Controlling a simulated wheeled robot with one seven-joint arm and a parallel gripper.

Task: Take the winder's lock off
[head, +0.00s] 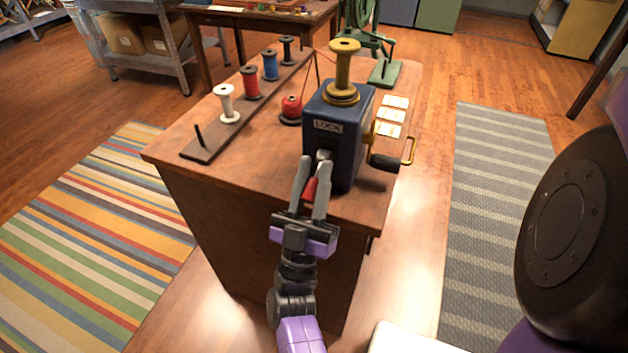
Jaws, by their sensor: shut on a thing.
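The winder (351,120) is a dark blue box on the table's front right part, with a LOCK label on its front face. A yellow spool (344,66) stands on its top. A crank with a black grip (385,162) and a brass arm sticks out on its right side. The lock's red lever (310,188) is below the label and points down. My gripper (314,165) is at the winder's front face, its two fingers on either side of the lock and shut on it. The fingers hide part of the lock.
A dark rack with white (228,103), red, blue and black spools stands on the table (255,160) to the left. A green machine (384,71) stands behind.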

